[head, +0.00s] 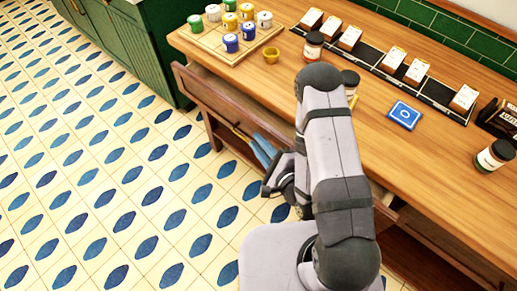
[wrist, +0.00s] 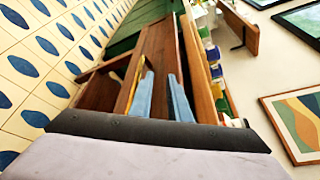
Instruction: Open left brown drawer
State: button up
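The left brown drawer (head: 225,98) is under the left part of the wooden counter. Its front stands out from the counter edge, with a dark gap behind it, so it looks partly open. A brass handle (head: 238,132) is low on its front, partly hidden by my gripper. My gripper (head: 262,147) is at the drawer front by the handle, with blue fingers. In the wrist view the fingers (wrist: 161,95) are apart, with brown wood between them. The brass handle (wrist: 134,78) shows along the left finger's outer side. I see nothing held; contact with the handle is unclear.
Green cabinets (head: 125,40) stand left of the drawer. The tiled floor in front is clear.

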jog(key=shift+s+r+p, duration=0.15)
jog(key=shift+r+p, duration=1.65)
jog(key=shift+r, duration=0.3)
